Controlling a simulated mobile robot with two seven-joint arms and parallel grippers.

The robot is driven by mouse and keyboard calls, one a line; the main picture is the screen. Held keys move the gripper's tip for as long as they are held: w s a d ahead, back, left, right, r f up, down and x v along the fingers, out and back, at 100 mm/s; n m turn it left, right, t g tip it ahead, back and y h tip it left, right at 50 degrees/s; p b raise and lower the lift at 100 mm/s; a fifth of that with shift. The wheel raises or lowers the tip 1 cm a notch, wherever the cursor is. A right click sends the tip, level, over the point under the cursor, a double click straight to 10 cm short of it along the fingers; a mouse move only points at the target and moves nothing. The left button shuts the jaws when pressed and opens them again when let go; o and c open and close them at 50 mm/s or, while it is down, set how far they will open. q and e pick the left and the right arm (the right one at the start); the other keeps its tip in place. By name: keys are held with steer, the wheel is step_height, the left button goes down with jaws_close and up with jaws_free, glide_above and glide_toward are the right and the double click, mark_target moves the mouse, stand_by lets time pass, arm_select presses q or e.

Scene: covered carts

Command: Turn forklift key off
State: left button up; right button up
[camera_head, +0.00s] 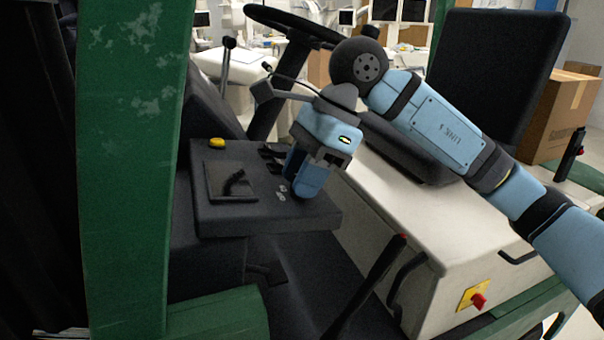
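My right gripper (299,190) reaches down over the dark console (240,216) of the forklift, its tip close to the console top. Small silvery pieces (282,191), perhaps the key and its switch, show just left of the fingertip. They are too small to tell the key's angle. The gripper's own body hides the gap between its fingers, so I cannot tell whether it is open, shut or touching the key. My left gripper is not in view.
A yellow button (217,143) and a dark panel (228,182) sit on the console. The steering wheel (290,24) is behind. The black seat (490,75) is at right, a green post (130,170) at left. A red-tipped lever (372,275) stands in front.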

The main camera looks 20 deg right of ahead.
steer(key=v, duration=1.3)
steer(key=shift+d+r+p, duration=0.2)
steer(key=shift+r+p, duration=0.05)
steer(key=shift+p, duration=0.15)
